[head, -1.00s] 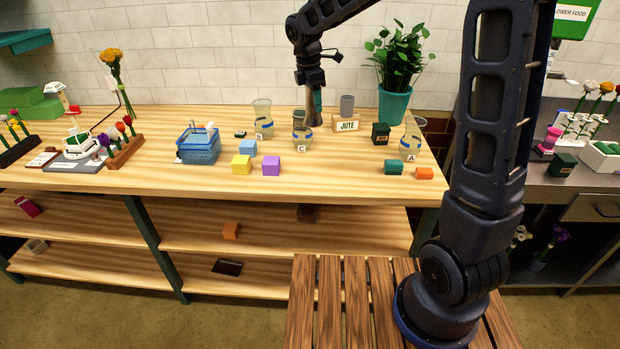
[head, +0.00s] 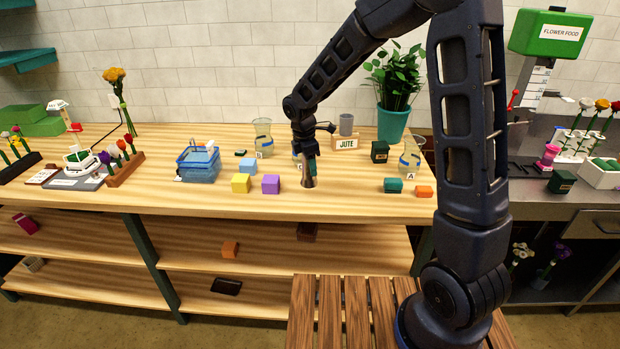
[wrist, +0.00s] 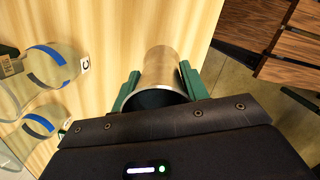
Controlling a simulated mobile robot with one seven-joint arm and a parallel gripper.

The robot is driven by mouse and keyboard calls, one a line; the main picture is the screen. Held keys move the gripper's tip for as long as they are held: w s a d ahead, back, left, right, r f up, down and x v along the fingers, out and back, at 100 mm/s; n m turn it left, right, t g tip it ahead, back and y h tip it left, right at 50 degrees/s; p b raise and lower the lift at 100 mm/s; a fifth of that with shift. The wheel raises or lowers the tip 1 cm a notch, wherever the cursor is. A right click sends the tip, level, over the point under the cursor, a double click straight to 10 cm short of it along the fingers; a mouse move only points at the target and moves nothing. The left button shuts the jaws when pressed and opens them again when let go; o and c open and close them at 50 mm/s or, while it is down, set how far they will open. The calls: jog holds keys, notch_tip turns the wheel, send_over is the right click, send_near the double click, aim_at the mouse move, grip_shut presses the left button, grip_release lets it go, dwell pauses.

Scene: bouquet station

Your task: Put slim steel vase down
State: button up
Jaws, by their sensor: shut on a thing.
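The slim steel vase (wrist: 163,70) is a metallic cylinder held between the two green fingers of my gripper (wrist: 158,88) in the wrist view. In the head view the vase (head: 309,182) shows below my gripper (head: 308,165), upright, over the front part of the wooden table (head: 225,203). Its base looks at or very near the tabletop; I cannot tell whether it touches. My gripper is shut on it.
Glass vase C (wrist: 50,65) is close by, partly hidden behind my gripper in the head view. A purple cube (head: 271,184) and a yellow cube (head: 241,183) are to the left. A teal block (head: 393,185) and an orange block (head: 424,191) are to the right. The table's front edge is near.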

aim_at(310, 177)
jog(key=shift+f, duration=2.6)
jog(key=o, duration=1.4)
jog(key=shift+f, duration=0.15)
